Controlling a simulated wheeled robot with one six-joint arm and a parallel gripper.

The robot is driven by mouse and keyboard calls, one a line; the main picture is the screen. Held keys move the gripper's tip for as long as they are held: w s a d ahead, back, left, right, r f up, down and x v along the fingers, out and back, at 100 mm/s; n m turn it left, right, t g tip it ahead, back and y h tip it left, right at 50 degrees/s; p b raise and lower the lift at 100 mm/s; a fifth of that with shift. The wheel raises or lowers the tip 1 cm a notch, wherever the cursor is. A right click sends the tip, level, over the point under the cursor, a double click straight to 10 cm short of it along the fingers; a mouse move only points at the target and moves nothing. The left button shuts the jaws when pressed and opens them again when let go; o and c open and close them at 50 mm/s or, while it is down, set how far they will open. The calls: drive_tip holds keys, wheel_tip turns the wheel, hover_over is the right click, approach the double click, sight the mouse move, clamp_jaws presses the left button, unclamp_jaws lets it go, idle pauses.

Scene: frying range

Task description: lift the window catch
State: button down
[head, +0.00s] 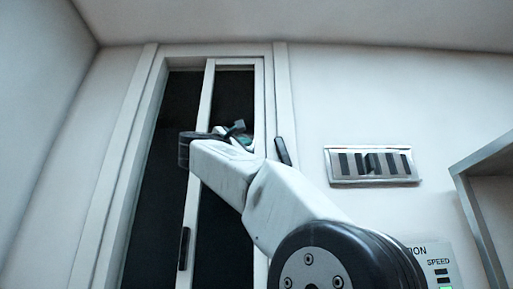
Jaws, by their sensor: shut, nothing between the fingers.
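The window (209,95) has a white frame and dark panes, with an upright bar between them. A small dark upright piece (184,248) sits low on that bar. Another dark piece (282,150), slightly tilted, sits on the right side of the frame. Either could be the catch; I cannot tell which. My gripper (239,128) is in front of the right pane, left of the tilted piece and above the low one. It is shut and holds nothing. Its wrist partly hides it, and I cannot tell whether it touches the window.
A slotted metal vent plate (372,147) is on the wall right of the window. A panel marked SPEED (438,262) is at the lower right. A grey-edged shelf or cabinet (470,196) juts in at the right edge. The wall above the vent is bare.

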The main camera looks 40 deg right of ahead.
drive_tip(key=a, duration=0.2)
drive_tip(key=a+f, duration=0.1)
drive_tip(key=a, duration=0.2)
drive_tip(key=shift+w, duration=0.1)
idle(0.4)
